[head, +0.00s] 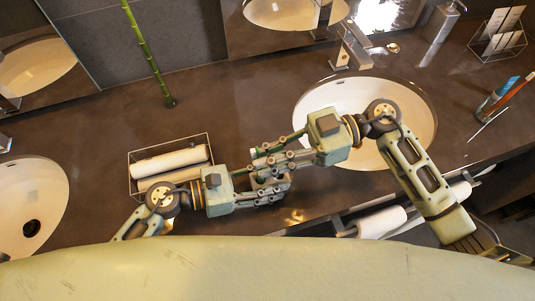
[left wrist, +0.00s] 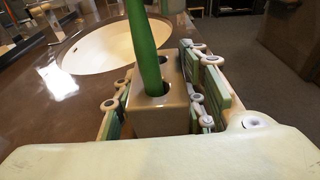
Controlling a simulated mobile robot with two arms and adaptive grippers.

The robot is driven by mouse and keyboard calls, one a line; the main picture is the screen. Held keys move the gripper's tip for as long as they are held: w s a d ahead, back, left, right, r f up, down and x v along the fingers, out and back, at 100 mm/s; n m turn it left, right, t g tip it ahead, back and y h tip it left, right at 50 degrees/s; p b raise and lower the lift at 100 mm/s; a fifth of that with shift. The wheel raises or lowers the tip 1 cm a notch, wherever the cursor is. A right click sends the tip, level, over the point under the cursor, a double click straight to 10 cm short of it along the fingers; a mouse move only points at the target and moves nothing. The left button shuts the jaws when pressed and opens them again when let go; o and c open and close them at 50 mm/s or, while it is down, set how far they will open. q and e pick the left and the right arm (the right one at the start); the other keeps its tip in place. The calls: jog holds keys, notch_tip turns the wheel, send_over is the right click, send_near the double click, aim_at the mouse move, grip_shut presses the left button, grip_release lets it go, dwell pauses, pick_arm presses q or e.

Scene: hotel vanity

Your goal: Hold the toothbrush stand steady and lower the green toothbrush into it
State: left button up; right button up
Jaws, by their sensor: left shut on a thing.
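The toothbrush stand (left wrist: 160,118) is a beige-brown block with round holes in its top. In the head view it shows only as a small part behind the fingers. My left gripper (head: 268,188) has its fingers on both sides of the stand and is shut on it. The green toothbrush (left wrist: 143,45) stands nearly upright over the stand, its lower end at the near hole; how deep it sits is unclear.
A wire basket with rolled white towels (head: 172,162) lies left of my left gripper. A white basin (head: 310,98) is behind my right arm. A cup with brushes (head: 493,103) stands at the right. A bamboo stalk (head: 150,60) rises at the back. The counter's middle back is clear.

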jog(key=shift+o, duration=0.9)
jog(key=shift+d, duration=0.1)
jog(key=v, duration=1.2)
pick_arm(q)
jog(key=o, duration=1.4)
